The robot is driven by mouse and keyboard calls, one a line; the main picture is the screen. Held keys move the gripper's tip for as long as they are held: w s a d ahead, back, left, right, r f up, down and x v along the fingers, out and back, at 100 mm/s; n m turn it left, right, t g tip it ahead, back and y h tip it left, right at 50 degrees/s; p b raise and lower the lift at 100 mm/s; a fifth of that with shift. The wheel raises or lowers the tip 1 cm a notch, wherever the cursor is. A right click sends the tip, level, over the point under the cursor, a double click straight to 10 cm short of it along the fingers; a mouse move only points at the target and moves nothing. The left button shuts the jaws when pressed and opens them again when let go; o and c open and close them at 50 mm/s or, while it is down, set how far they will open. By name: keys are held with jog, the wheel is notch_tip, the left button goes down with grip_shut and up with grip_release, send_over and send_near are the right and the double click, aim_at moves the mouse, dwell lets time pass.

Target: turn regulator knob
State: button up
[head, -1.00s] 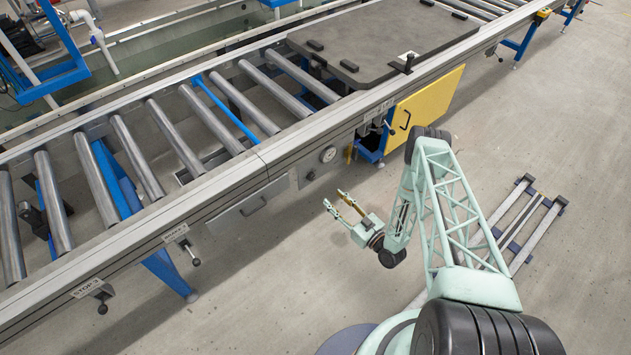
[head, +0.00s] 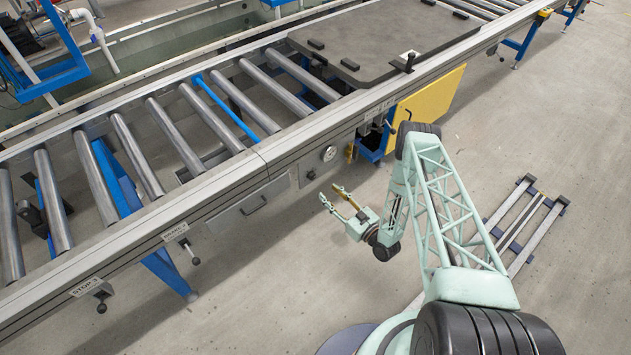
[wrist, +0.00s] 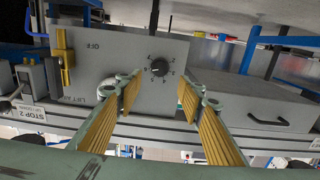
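The regulator knob (wrist: 159,67) is a small black dial with a scale around it, on a grey panel (wrist: 185,95) in the wrist view. In the head view a small black knob (head: 310,175) shows below a round gauge (head: 328,153) on the conveyor's side. My gripper (head: 331,193) is open and empty, out from the panel. In the wrist view its ribbed yellow finger pads (wrist: 159,95) lie left and right of the knob's line, with a clear gap between them. The fingers appear apart from the knob.
A yellow lever (wrist: 64,62) stands at the panel's left edge in the wrist view. A grey drawer box with a black handle (wrist: 267,121) lies to its right. The roller conveyor (head: 215,190) runs above the panel. Bare floor (head: 260,290) lies left of my arm.

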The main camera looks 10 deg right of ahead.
aim_at(313, 178)
jog(key=shift+b+x, duration=1.2)
jog(key=shift+x, duration=4)
jog(key=shift+c, duration=0.2)
jog(key=c, duration=0.8)
